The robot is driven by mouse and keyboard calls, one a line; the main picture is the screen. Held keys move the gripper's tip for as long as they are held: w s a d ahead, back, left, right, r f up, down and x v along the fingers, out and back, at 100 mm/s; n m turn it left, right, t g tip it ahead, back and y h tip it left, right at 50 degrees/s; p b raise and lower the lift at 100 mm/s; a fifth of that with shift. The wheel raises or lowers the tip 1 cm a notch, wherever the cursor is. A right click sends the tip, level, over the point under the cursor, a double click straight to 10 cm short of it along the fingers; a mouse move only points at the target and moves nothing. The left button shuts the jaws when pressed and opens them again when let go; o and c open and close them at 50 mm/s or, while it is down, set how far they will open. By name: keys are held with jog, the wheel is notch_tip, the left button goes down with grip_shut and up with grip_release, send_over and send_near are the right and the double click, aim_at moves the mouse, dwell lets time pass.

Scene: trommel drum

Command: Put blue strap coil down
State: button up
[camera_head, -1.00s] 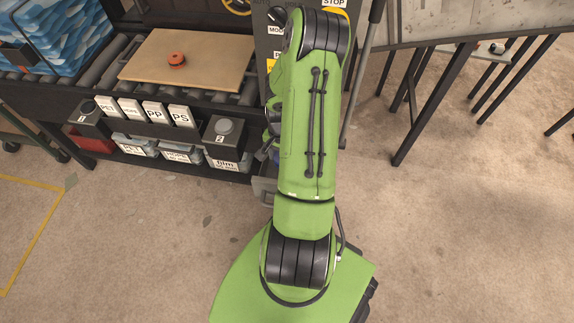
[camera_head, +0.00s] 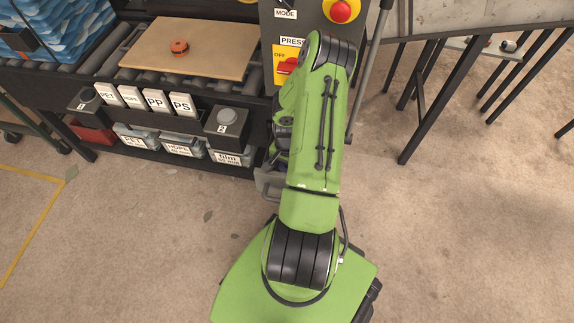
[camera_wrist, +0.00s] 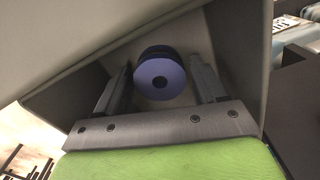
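The blue strap coil (camera_wrist: 172,72) shows in the wrist view as a round blue-violet disc with a dark hole, with a darker edge behind it. It is between the two fingers of my gripper (camera_wrist: 160,72). A narrow gap shows between the coil and each finger, so the gripper looks open around it. The coil and fingertips are inside a grey, steep-walled bin (camera_wrist: 232,45). Whether the coil rests on the bin's floor is hidden. In the head view my arm hides the gripper and coil; part of the grey bin (camera_head: 268,183) shows beside the arm.
An orange coil (camera_head: 180,47) lies on a wooden board (camera_head: 215,55) over the rollers. Labelled bins (camera_head: 183,146) and a box marked 2 (camera_head: 228,125) stand below. A control panel (camera_head: 305,15) with a red button is behind my arm. Floor at left is open.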

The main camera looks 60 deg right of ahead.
jog(key=shift+o, duration=0.6)
jog(key=shift+r, duration=0.1)
jog(key=w+a+r+n+h+p, duration=0.1)
jog(key=w+a+r+n+p, duration=0.15)
jog(key=r, duration=0.95)
jog(key=w+a+r+n+h+p, duration=0.1)
jog(key=w+a+r+n+p, duration=0.15)
jog(key=r, duration=1.05)
jog(key=a+r+n+t, duration=0.2)
jog(key=a+r+n, duration=0.2)
jog(key=a+r, duration=0.5)
jog(key=s+a+r+n+t+y, duration=0.2)
jog(key=s+a+r+n+t, duration=0.1)
jog(key=s+a+r+n, duration=0.4)
jog(key=s+a+r, duration=0.1)
jog(key=s+a, duration=0.2)
jog(key=a, duration=0.2)
jog(key=shift+s+a+r+t+b, duration=0.2)
jog(key=shift+a+t+b, duration=0.1)
jog(key=shift+a, duration=0.1)
